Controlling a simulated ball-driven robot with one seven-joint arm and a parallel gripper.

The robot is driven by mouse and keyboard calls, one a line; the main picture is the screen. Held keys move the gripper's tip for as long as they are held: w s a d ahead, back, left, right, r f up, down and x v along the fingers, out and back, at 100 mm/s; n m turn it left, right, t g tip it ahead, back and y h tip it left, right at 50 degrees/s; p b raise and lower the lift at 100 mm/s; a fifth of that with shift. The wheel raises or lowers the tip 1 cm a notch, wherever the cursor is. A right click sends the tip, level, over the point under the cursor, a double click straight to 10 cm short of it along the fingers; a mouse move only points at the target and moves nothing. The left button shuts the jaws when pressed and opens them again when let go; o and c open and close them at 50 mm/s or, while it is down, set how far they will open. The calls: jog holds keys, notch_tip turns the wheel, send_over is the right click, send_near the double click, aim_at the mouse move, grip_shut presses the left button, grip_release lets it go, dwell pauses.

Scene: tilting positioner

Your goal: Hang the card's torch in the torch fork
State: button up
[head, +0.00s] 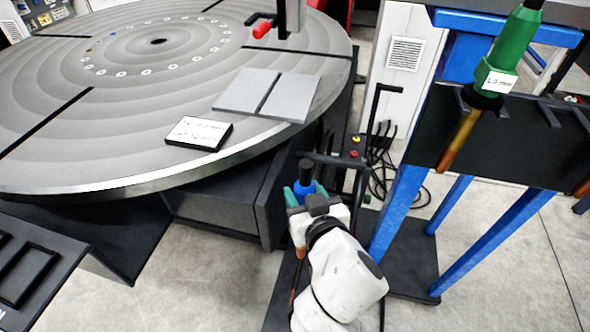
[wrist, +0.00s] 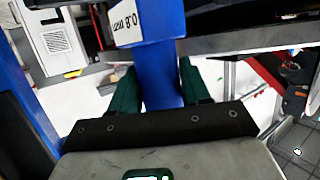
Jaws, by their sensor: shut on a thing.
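My gripper (head: 305,192) is shut on a blue torch (head: 303,188), which is upright beside the turntable's right edge. In the wrist view the green fingers (wrist: 155,88) sit on both sides of the blue torch (wrist: 160,65), and its white label reads 0.8 mm. The white card (head: 199,133) lies on the turntable; its two lines of writing are too small to read surely. A dark stand (head: 352,163) with a tall bent rod is just behind and right of my gripper. I cannot tell which part of it is the torch fork.
A green torch (head: 510,45) labelled 1.0 mm hangs in a dark pronged rack (head: 425,140) on blue legs at right. Empty prongs (head: 567,112) show beside it. Two grey plates (head: 290,97) lie on the turntable (head: 60,120). Cables lie on the floor behind the stand.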

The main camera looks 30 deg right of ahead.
jog(key=w+d+f+n+y, duration=0.1)
jog(key=d+f, duration=0.1)
jog(key=f, duration=0.6)
jog(key=d+f+n+y, duration=0.1)
jog(key=d+f+y, duration=0.1)
jog(key=f, duration=0.6)
jog(key=shift+w+d+f+n+y, duration=0.15)
jog(key=shift+w+d+n+y, duration=0.15)
jog(key=shift+w+d+n, duration=0.1)
jog(key=shift+a, duration=0.1)
